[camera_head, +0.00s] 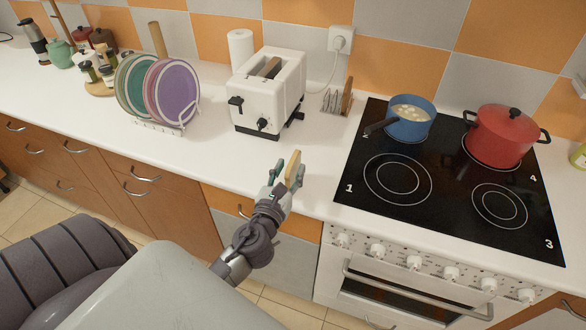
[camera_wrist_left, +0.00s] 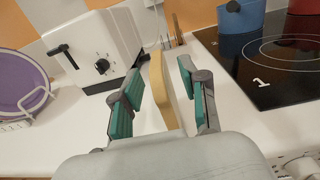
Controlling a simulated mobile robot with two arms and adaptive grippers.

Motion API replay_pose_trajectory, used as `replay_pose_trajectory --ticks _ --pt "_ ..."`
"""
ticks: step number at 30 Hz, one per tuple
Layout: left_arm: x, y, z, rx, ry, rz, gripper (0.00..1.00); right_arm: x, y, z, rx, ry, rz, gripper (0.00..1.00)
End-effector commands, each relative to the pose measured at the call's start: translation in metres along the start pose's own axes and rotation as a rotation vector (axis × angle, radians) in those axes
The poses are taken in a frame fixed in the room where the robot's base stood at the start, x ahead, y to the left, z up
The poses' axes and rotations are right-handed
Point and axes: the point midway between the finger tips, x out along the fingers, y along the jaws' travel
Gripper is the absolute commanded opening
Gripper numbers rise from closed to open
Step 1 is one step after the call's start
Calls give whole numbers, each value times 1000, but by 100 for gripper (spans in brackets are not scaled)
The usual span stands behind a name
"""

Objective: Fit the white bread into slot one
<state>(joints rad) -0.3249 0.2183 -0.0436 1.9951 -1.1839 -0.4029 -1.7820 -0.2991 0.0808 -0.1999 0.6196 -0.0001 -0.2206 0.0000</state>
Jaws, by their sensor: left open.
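The white toaster (camera_head: 268,95) stands on the counter against the wall, and a brown slice (camera_head: 271,68) shows in one of its top slots. It also shows in the left wrist view (camera_wrist_left: 100,50). My left gripper (camera_head: 284,172) is at the counter's front edge, in front of the toaster. Its green-padded fingers are open in the left wrist view (camera_wrist_left: 158,95). A pale, thin bread slice (camera_wrist_left: 165,88) is upright between them, with a gap visible on each side. This pale bread (camera_head: 294,165) also shows at the fingertips in the head view. My right gripper is not in view.
A rack (camera_head: 330,100) with a brown slice (camera_head: 347,97) stands right of the toaster. The plate rack (camera_head: 160,128) is left of it. A blue pan (camera_head: 412,127) and red pot (camera_head: 497,140) stand on the black stove (camera_head: 440,205).

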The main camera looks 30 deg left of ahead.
Motion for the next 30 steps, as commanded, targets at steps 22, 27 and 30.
replay_pose_trajectory --ticks 22,27,30 --pt "30 1 2 -1 1 0 0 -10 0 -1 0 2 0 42" --pt "30 1 2 -1 0 0 0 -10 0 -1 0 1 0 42" --pt "30 1 3 -1 0 0 0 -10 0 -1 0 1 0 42"
